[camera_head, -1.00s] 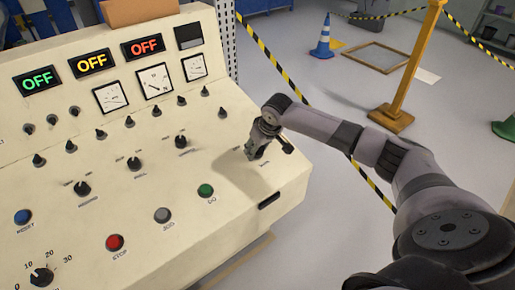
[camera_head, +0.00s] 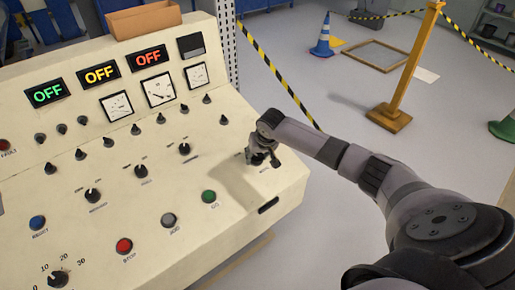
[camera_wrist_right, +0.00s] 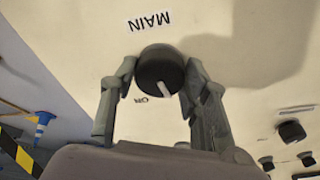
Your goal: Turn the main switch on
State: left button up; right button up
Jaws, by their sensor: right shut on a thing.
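The main switch is a round black knob (camera_wrist_right: 158,68) with a white pointer line, on the cream panel (camera_head: 225,185). In the right wrist view its MAIN label (camera_wrist_right: 149,21) appears upside down. A small ON label (camera_wrist_right: 141,99) sits beside the knob, and the white line points a little to its right. My right gripper (camera_head: 260,159) is at the knob near the panel's right edge, with one finger on each side. The gripper also shows in the right wrist view (camera_wrist_right: 160,70), shut on the knob. My left gripper is not in view.
Three lit displays, green (camera_head: 47,93), yellow (camera_head: 100,75) and red (camera_head: 149,58), read OFF. Several small knobs and a green button (camera_head: 208,196) are on the panel to the left. A yellow post (camera_head: 405,75) with striped tape stands beyond my arm.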

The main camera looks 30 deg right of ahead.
jog(key=m+p, duration=0.4)
jog(key=shift+a+r+m+g+h+p, duration=0.1)
jog(key=shift+r+m+g+h+p, duration=0.1)
jog(key=shift+m+g+h+p, duration=0.15)
jog(key=shift+m+p, duration=0.85)
jog(key=shift+m, duration=0.4)
jog(key=shift+w+f+m+g+p, duration=0.15)
jog(key=shift+m+p, duration=0.2)
jog(key=shift+m, duration=0.2)
jog(key=shift+s+m+g+p, duration=0.1)
jog(key=shift+m+p, duration=0.2)
jog(key=shift+m, duration=0.25)
jog(key=o, duration=1.1)
jog(key=shift+o, duration=0.2)
